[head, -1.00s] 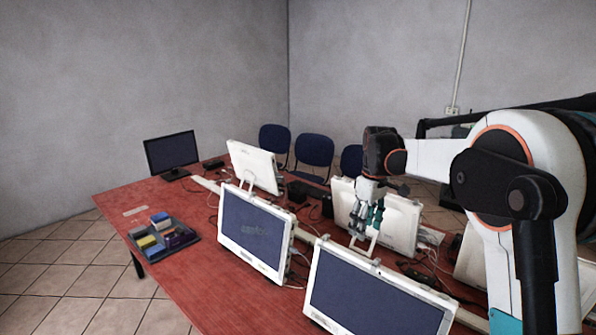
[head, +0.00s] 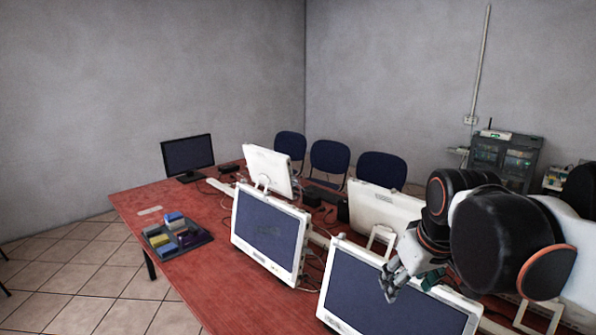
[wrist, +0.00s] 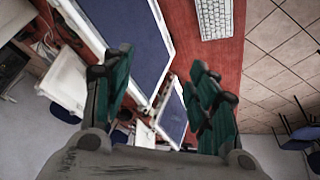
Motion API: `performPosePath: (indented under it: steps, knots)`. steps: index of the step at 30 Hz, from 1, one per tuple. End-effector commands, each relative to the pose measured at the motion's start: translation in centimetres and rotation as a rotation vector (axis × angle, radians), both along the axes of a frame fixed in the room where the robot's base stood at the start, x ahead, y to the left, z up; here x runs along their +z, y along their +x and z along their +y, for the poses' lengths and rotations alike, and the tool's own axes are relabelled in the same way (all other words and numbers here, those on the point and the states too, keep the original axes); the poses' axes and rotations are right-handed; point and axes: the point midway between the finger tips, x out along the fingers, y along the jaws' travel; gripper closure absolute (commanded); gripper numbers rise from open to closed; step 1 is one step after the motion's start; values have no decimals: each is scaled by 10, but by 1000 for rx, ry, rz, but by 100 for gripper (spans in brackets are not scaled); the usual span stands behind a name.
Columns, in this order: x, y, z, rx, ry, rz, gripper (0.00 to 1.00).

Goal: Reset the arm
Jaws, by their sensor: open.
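My gripper (head: 396,284) is at the lower right of the head view, in front of the screen of the nearest white monitor (head: 385,300). My arm reaches in from the right edge and hides part of the table. In the wrist view my gripper (wrist: 160,95) has its green-padded fingers spread wide apart, with nothing between them. Beyond the fingers the wrist view shows monitor screens and red tabletop. I cannot tell how far the fingertips are from the nearest monitor.
The red table (head: 190,290) carries several monitors, with cables between them. A dark tray (head: 190,243) of small coloured boxes lies near the left edge. Blue chairs (head: 330,157) stand behind. A white keyboard (wrist: 215,18) lies on the tabletop. Free floor (head: 75,275) is at left.

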Motion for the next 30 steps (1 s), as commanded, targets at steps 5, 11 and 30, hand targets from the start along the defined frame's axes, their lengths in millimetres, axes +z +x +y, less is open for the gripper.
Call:
performPosePath:
  steps: [5,11,30]
  knots:
    - [-29,-46,3,-72,32,-69,47]
    - [-63,-88,4,-146,72,-141,47]
    - [-91,-115,6,-203,111,-199,47]
